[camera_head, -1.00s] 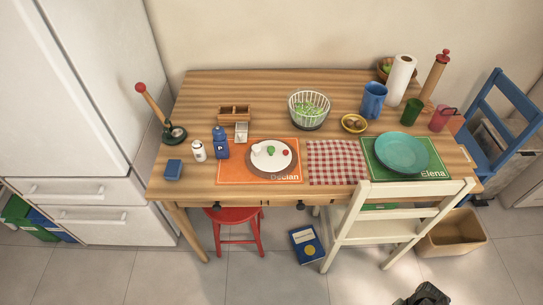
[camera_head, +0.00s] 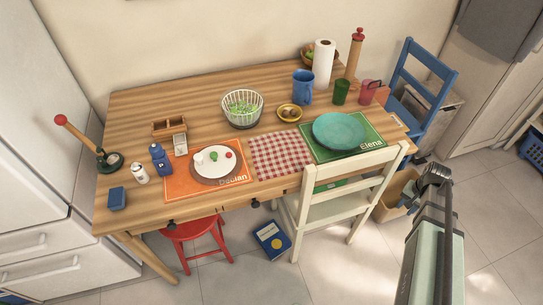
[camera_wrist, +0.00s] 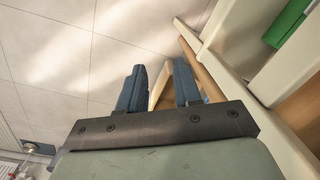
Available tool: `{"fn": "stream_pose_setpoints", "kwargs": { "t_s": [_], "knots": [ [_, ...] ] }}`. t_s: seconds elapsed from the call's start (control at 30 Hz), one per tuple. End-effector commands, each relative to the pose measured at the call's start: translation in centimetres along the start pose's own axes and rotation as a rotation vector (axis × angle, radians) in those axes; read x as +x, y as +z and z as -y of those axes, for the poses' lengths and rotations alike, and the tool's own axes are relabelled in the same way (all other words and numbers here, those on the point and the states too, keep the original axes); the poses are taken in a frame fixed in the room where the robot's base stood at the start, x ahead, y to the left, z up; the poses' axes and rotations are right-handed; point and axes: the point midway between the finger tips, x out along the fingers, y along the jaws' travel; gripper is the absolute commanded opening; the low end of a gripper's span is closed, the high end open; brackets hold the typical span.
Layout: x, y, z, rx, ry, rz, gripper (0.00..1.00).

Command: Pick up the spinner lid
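No spinner lid can be made out in either view. A white wire-like basket (camera_head: 242,106) holding green leaves stands uncovered on the wooden table (camera_head: 150,100); it may be the spinner's bowl. My gripper (camera_head: 438,172) is right of the cream chair, off the table's front right side, far from the basket. In the wrist view my gripper (camera_wrist: 160,84) has its two blue fingers apart with nothing held between them. A tan open box (camera_head: 397,192) lies on the floor near the gripper in the head view.
A cream chair (camera_head: 335,205) stands at the table's front; a red stool (camera_head: 193,232) and blue book (camera_head: 271,240) are nearby. A teal plate (camera_head: 338,131), blue pitcher (camera_head: 302,86) and paper towel roll (camera_head: 323,63) occupy the table's right. Floor is clear at lower right.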

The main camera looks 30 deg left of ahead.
Motion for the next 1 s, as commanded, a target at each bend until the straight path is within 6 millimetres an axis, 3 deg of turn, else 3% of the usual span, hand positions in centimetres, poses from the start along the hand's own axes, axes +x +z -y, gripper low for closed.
{"fn": "stream_pose_setpoints", "kwargs": {
  "t_s": [0.03, 0.3, 0.67, 0.83, 0.9, 1.0],
  "knots": [
    [-1.6, -1.5, 0.4, 0.006, -0.008, -0.025, 0.33],
    [-9.9, -7.0, 1.9, 0.034, -0.044, -0.136, 0.33],
    [-21.8, -12.0, 5.3, 0.029, -0.095, -0.269, 0.33],
    [-26.9, -12.8, 9.3, -0.030, -0.116, -0.315, 0.33],
    [-28.7, -12.4, 12.2, -0.086, -0.123, -0.324, 0.33],
    [-29.8, -11.3, 16.3, -0.170, -0.125, -0.321, 0.33]
  ]
}}
